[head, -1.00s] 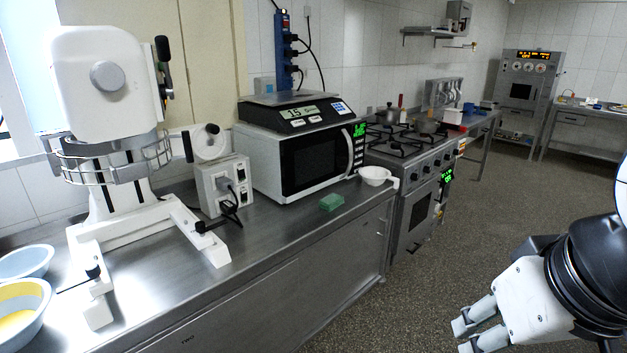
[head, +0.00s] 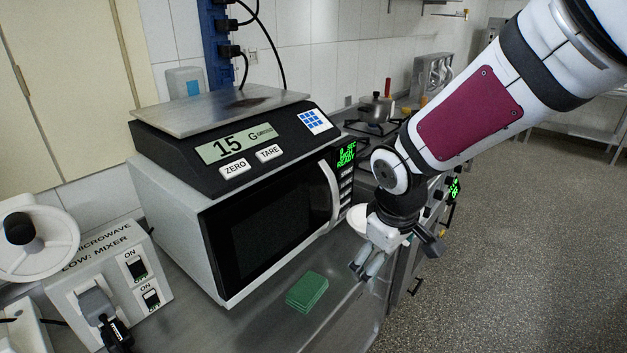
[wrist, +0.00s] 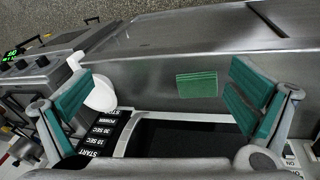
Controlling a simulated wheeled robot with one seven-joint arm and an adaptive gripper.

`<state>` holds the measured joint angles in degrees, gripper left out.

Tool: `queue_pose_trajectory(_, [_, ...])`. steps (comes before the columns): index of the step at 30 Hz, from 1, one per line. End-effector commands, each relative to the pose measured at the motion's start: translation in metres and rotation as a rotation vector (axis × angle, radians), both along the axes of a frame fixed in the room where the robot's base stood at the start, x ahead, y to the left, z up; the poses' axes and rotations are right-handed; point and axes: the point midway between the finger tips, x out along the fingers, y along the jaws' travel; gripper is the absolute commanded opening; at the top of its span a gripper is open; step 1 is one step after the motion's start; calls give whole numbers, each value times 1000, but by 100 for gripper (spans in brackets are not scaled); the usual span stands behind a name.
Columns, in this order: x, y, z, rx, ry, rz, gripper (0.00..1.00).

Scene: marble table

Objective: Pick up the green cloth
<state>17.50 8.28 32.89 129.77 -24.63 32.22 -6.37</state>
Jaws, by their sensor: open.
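The green cloth (head: 307,291) is a small folded stack lying flat on the steel counter in front of the microwave. It also shows in the wrist view (wrist: 197,84), between the two finger pads and beyond them. My gripper (head: 366,268) is to the right of the cloth and above the counter's front edge in the head view. In the wrist view my gripper (wrist: 160,100) has its green-padded fingers spread wide with nothing between them. The gripper is apart from the cloth.
The microwave (head: 268,235) stands just behind the cloth with a scale (head: 235,146) on top. A white bowl (wrist: 101,95) sits by the microwave's right side, partly behind my gripper in the head view. The steel counter (wrist: 150,72) around the cloth is clear.

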Motion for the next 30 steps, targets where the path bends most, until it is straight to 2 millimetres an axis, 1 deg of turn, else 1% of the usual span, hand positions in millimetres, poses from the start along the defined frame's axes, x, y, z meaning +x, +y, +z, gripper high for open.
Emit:
queue_pose_trajectory(1, [10,12,-18,32,21,48,100])
queue_pose_trajectory(3, [22,31,-37,79,32,117,100])
queue_pose_trajectory(6, [36,58,-59,155,37,201,100])
queue_pose_trajectory(9, [47,82,-73,229,33,264,100])
queue_pose_trajectory(12, [55,99,-81,288,23,305,100])
queue_pose_trajectory(15, [59,110,-85,325,16,329,100])
queue_pose_trajectory(17, [61,114,-87,335,13,336,100])
queue_pose_trajectory(20, [64,120,-97,343,11,341,100])
queue_pose_trajectory(27, [73,134,-140,340,14,343,100])
queue_pose_trajectory(30, [76,139,-153,341,12,341,100])
